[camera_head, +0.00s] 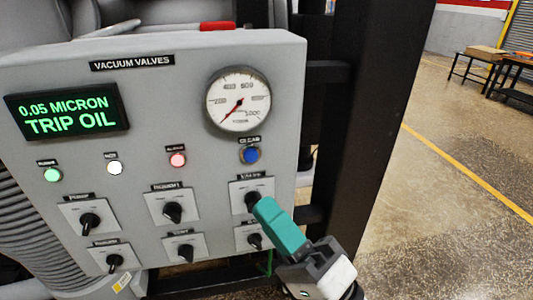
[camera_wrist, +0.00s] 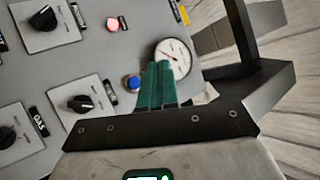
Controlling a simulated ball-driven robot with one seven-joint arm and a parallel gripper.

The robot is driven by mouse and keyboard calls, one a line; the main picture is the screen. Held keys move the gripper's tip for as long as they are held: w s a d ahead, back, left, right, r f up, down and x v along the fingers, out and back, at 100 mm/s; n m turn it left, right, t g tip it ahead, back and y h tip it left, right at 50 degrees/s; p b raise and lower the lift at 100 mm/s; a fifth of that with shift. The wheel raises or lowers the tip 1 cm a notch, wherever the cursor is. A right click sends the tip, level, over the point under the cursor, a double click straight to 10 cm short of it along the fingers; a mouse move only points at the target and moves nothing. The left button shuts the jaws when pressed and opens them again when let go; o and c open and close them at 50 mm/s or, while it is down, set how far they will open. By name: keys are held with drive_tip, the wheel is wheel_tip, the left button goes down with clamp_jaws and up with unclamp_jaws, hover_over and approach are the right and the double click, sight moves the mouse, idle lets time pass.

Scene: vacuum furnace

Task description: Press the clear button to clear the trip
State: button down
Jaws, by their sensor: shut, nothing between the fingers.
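The blue clear button (camera_head: 250,155) sits under the label CLEAR, below the gauge on the grey vacuum valves panel (camera_head: 210,115). In the wrist view the blue button (camera_wrist: 132,82) is just left of my fingertips. My gripper (camera_head: 262,207) has teal fingers, shut with nothing between them. In the head view its tips are below the button, in front of the upper right valve knob (camera_head: 251,197), apart from the button in the picture. In the wrist view the fingers (camera_wrist: 159,68) overlap the gauge's lower edge. The display (camera_head: 67,111) reads 0.05 MICRON TRIP OIL in green.
A round gauge (camera_head: 238,100) is above the button. Green (camera_head: 52,174), white (camera_head: 115,168) and red (camera_head: 178,160) lamps are to its left. Black knobs on square plates fill the lower panel. A black post (camera_head: 360,120) stands right of the panel; open floor lies beyond.

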sight(251, 156)
drive_tip(key=shift+w+a+b, duration=0.1)
drive_tip(key=shift+w+a, duration=0.3)
drive_tip(key=shift+w, duration=1)
drive_tip(key=shift+w+a+b, duration=0.15)
drive_tip(key=shift+w+a, duration=0.3)
drive_tip(key=shift+w, duration=0.95)
drive_tip(key=shift+w+a+b, duration=0.1)
drive_tip(key=shift+w+a, duration=0.3)
drive_tip(key=shift+w, duration=1)
drive_tip(key=shift+w, duration=0.15)
drive_tip(key=shift+w+a, duration=0.1)
drive_tip(key=shift+w, duration=0.15)
drive_tip(key=shift+w+a+b, duration=0.1)
drive_tip(key=shift+w+b, duration=0.25)
drive_tip(key=shift+s+d, duration=0.2)
drive_tip(key=shift+s, duration=0.55)
